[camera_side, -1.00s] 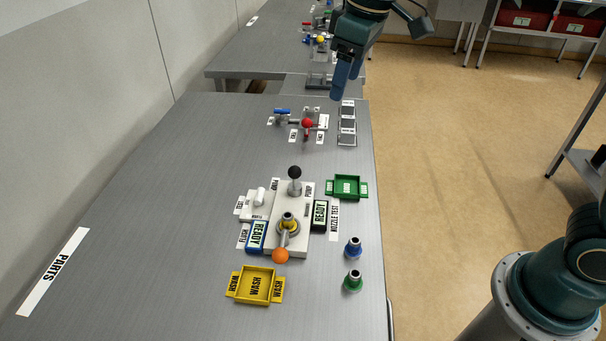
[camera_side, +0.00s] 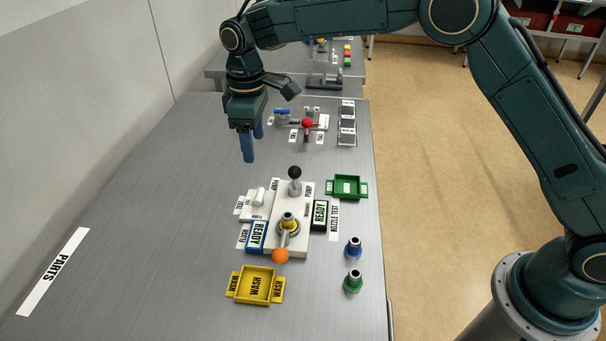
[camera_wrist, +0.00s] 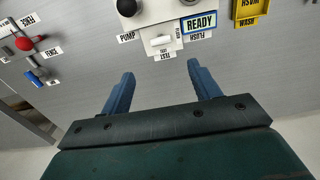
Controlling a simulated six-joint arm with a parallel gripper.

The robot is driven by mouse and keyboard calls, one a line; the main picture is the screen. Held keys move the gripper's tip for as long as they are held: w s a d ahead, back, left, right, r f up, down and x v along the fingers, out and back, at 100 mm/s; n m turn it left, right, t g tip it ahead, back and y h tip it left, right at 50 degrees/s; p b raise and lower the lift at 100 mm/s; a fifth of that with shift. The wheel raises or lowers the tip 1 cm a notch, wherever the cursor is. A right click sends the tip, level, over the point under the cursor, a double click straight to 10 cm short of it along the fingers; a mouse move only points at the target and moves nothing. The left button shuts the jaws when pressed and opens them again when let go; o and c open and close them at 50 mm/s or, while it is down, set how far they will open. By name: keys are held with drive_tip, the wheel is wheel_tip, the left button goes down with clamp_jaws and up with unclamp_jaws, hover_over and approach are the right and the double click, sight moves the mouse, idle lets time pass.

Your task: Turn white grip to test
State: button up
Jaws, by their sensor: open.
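The white grip (camera_side: 261,196) sits on a small white base at the left of the white fixture with the black-knobbed lever. In the wrist view the white grip (camera_wrist: 161,40) lies just beyond my fingertips, near a TEST label (camera_wrist: 163,57) and a FLUSH label (camera_wrist: 199,36). My gripper (camera_side: 253,148) hangs above the table behind the white grip, fingers pointing down. It is open and empty; in the wrist view its two blue fingers (camera_wrist: 160,70) stand apart on either side of the grip's line. Nothing touches the grip.
A black-knobbed lever (camera_side: 295,173) and an orange-knobbed lever (camera_side: 281,255) stand on the fixture. A blue READY block (camera_side: 257,237), yellow WASH tray (camera_side: 242,296) and green tray (camera_side: 361,187) are nearby. Red and blue valve handles (camera_side: 307,123) stand behind.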

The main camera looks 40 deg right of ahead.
sight(259, 194)
drive_tip(key=shift+a+f, duration=0.15)
drive_tip(key=shift+f, duration=0.1)
wheel_tip(259, 194, down, 14)
drive_tip(key=shift+r, duration=0.2)
idle(0.6)
drive_tip(key=c, duration=1)
